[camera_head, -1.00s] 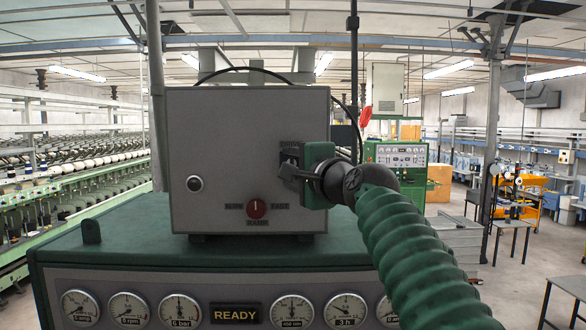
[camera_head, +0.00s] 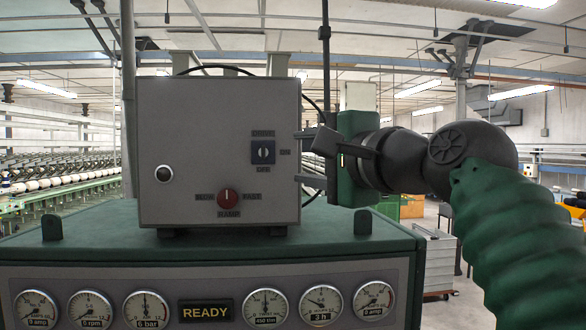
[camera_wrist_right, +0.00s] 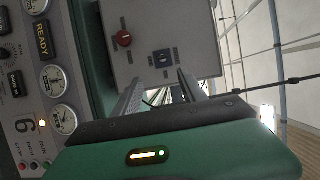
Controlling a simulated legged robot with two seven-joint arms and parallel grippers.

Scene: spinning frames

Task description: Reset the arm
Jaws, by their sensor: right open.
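A grey control box (camera_head: 200,110) stands on a green machine cabinet (camera_head: 110,235). My left gripper is out of view.
Several dials and a READY display (camera_head: 206,310) line the cabinet front. A black cable (camera_head: 225,68) arches over the box. A dark vertical pole (camera_head: 326,60) stands behind. Spinning frames (camera_head: 60,185) run along the left. Some open floor shows at the right.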

